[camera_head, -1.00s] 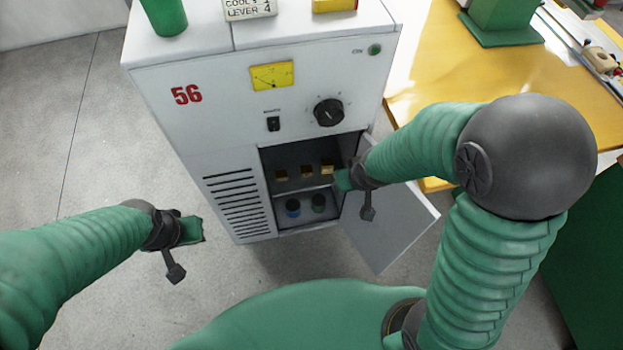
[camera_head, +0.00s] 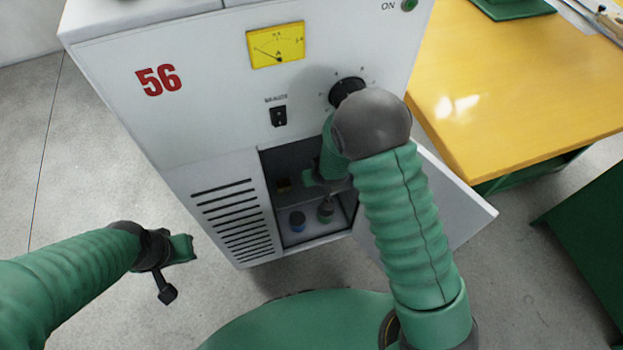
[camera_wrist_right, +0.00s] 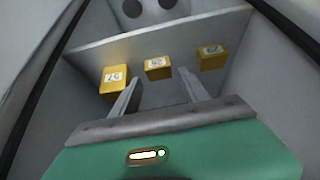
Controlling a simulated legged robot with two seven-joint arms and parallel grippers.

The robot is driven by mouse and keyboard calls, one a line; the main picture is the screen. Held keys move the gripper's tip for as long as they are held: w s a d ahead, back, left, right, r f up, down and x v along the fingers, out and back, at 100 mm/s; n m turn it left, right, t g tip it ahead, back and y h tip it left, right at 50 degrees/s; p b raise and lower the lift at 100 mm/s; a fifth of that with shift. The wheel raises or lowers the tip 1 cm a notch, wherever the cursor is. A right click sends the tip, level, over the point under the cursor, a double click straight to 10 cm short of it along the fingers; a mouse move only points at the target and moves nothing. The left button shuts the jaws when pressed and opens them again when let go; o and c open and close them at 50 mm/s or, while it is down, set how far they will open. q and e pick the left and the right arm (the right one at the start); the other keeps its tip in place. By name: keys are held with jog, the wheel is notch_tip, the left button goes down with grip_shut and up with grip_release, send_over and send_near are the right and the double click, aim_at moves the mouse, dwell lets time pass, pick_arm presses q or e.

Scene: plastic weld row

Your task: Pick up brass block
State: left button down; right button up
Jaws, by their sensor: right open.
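Three small yellow brass-coloured blocks with number labels stand in a row on the cabinet's shelf: a left block (camera_wrist_right: 114,80), a middle block (camera_wrist_right: 157,68) and a right block (camera_wrist_right: 211,57). My right gripper (camera_wrist_right: 157,84) is open and empty inside the cabinet. In the wrist view the middle block lies ahead of the gap between its fingers, seemingly just beyond the tips. My left gripper (camera_head: 188,248) hangs outside the cabinet at the left; its jaw opening is unclear.
The grey cabinet (camera_head: 200,120) has an open door (camera_head: 465,205) to the right of the opening. A yellow table (camera_head: 500,90) stands at the right.

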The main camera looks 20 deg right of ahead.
jog(key=b+x, duration=0.1)
jog(key=x, duration=0.3)
jog(key=shift+w+d+f+b, duration=0.1)
jog(key=shift+w+f+b, duration=0.15)
jog(key=shift+b, duration=0.15)
jog(key=shift+w+d, duration=0.1)
jog(key=shift+r, duration=0.1)
jog(key=shift+c, duration=0.4)
jog(key=c, duration=0.7)
grip_shut()
